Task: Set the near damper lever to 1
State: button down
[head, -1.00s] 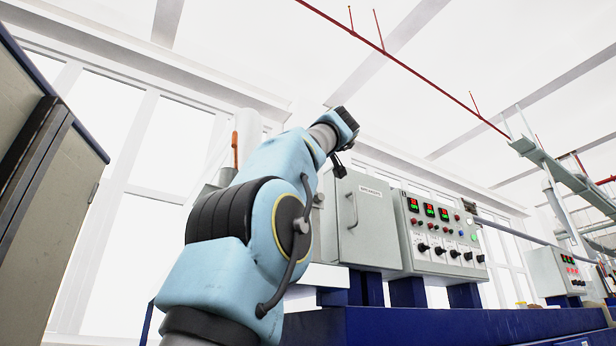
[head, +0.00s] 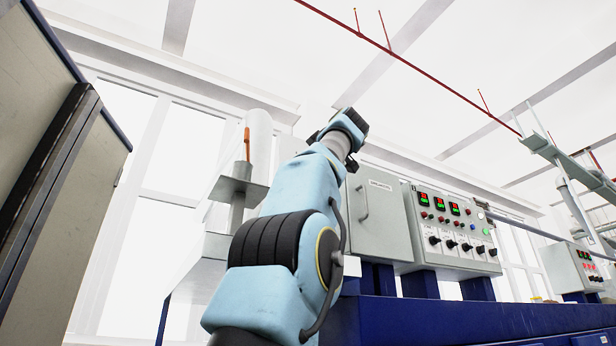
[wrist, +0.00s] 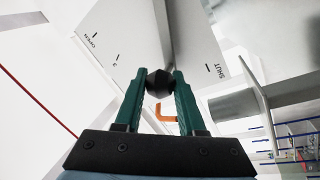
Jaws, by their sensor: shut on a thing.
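In the wrist view my gripper (wrist: 159,80) has its green fingers shut on a round black knob (wrist: 159,83). The knob seems to be the end of the damper lever, whose dark shaft runs up to a pale plate (wrist: 120,35). The plate has tick marks and is lettered OPEN at its left and SHUT at its right. A small mark beside one tick is too small to read surely. An orange handle (wrist: 166,117) shows beyond the fingers, apart from them. In the head view the fingers and knob cannot be made out.
In the head view an orange upright piece (head: 247,145) stands above a grey flange on a duct at left. A grey cabinet (head: 377,215) and a control panel (head: 455,235) with knobs and red displays stand right of my arm. A tall cabinet (head: 50,190) fills the left edge.

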jog(key=c, duration=0.5)
grip_release()
jog(key=shift+s, duration=0.1)
jog(key=b+v, duration=0.5)
jog(key=v, duration=0.5)
jog(key=shift+s+d, duration=0.2)
jog(key=shift+s, duration=0.1)
jog(key=shift+f, duration=0.1)
